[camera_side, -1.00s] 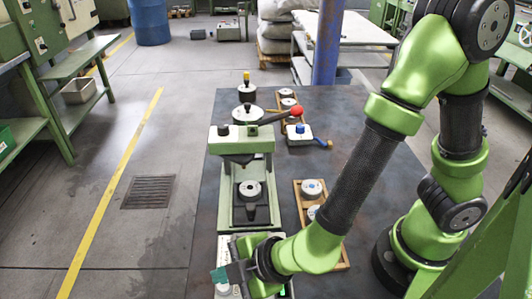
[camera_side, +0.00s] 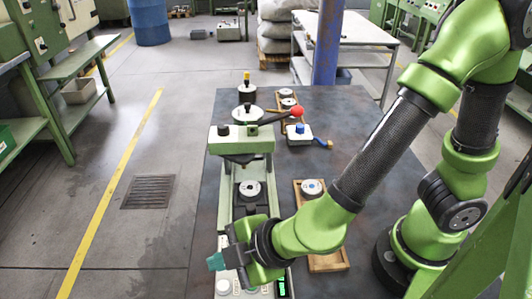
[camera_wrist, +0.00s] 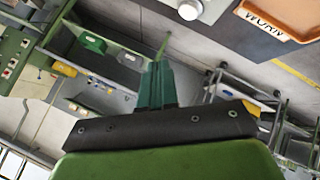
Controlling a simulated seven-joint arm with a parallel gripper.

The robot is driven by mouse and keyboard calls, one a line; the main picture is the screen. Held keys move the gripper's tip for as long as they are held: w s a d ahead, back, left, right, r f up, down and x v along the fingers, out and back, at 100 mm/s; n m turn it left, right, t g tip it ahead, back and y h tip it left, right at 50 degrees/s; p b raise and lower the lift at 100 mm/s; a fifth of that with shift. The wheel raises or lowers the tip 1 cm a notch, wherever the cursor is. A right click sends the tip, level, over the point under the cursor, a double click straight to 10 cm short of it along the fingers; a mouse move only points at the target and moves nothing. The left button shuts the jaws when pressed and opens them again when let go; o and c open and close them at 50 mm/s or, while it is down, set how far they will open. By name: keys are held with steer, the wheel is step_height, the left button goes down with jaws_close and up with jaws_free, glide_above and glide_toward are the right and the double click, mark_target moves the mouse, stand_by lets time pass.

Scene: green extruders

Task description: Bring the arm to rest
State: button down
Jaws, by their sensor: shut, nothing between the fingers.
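My gripper (camera_side: 217,262) is at the lower middle of the side view, with its teal fingers pointing left. It is shut and empty, above the front of the green press machine near its control box. In the wrist view the teal fingers (camera_wrist: 158,85) are together with nothing between them. My green arm reaches down from the upper right to the gripper in the side view.
The green press (camera_side: 240,142) with a red-knobbed lever (camera_side: 297,112) stands on the dark table (camera_side: 352,110). A metal disc part (camera_side: 250,190) sits in it. A wooden tray (camera_side: 328,262) with a disc (camera_side: 312,187) lies to its right. A control box (camera_side: 282,286) is below my gripper.

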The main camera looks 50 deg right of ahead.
steer(key=w+d+r+m+g+h, duration=0.1)
steer(key=d+r+m+h, duration=0.2)
steer(key=d, duration=0.5)
steer(key=w+d+r+m+g+h, duration=0.1)
steer(key=d+m+h, duration=0.25)
steer(key=d, duration=0.55)
steer(key=s+d+r+m+t+y, duration=0.1)
steer(key=s+d+r+m+y, duration=0.2)
steer(key=d+r+m, duration=0.6)
steer(key=m+y, duration=0.1)
steer(key=m, duration=0.2)
steer(key=shift+s+d+r, duration=0.3)
steer(key=shift+r, duration=0.1)
